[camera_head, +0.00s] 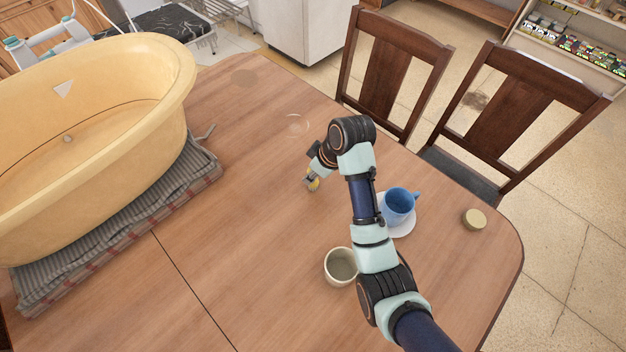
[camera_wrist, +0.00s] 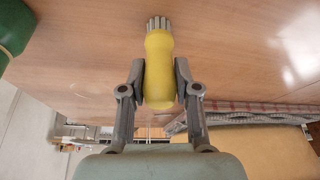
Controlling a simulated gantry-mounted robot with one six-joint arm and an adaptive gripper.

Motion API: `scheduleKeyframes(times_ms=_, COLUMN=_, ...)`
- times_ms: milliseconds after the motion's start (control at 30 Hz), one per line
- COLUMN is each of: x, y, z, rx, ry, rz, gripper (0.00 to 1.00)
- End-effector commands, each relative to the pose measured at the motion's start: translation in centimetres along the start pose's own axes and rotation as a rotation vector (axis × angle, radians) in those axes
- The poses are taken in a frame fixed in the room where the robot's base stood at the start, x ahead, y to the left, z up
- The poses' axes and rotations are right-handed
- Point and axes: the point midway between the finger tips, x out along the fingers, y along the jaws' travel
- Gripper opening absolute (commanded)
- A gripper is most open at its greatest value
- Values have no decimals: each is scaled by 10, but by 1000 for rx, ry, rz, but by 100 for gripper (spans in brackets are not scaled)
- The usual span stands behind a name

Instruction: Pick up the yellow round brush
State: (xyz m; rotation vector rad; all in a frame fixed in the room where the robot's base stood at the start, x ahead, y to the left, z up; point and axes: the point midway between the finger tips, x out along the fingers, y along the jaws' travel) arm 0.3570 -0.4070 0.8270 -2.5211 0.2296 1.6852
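The yellow round brush (camera_wrist: 159,62) has a smooth yellow handle and grey bristles at its tip. In the wrist view it lies between the two fingers of my gripper (camera_wrist: 160,84), with a finger against each side of the handle. In the head view only a small yellow part of the brush (camera_head: 314,184) shows beneath my gripper (camera_head: 312,179), over the middle of the table. My wrist hides most of the rest there. Whether the brush touches the table is not clear.
A large yellow tub (camera_head: 150,85) stands on a striped folded cloth (camera_head: 120,220) at the left. A cream cup (camera_head: 341,267), a blue mug (camera_head: 398,205) on a white saucer (camera_head: 408,228) and a round lid (camera_head: 474,219) are near my arm. The left-centre table (camera_head: 230,210) is clear.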

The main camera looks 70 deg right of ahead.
Motion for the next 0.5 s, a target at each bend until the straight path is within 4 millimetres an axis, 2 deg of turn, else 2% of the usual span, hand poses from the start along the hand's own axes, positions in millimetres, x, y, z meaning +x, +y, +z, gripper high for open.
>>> scheduleKeyframes(times_ms=33, x=0, y=0, z=0, rx=0, ry=0, rz=0, gripper=18)
scheduleKeyframes(times_ms=133, x=0, y=0, z=0, rx=0, ry=0, rz=0, gripper=1)
scheduleKeyframes(times_ms=167, x=0, y=0, z=0, rx=0, ry=0, rz=0, gripper=0)
scheduleKeyframes(times_ms=500, x=-6, y=0, z=-3, rx=0, ry=1, rz=1, gripper=0)
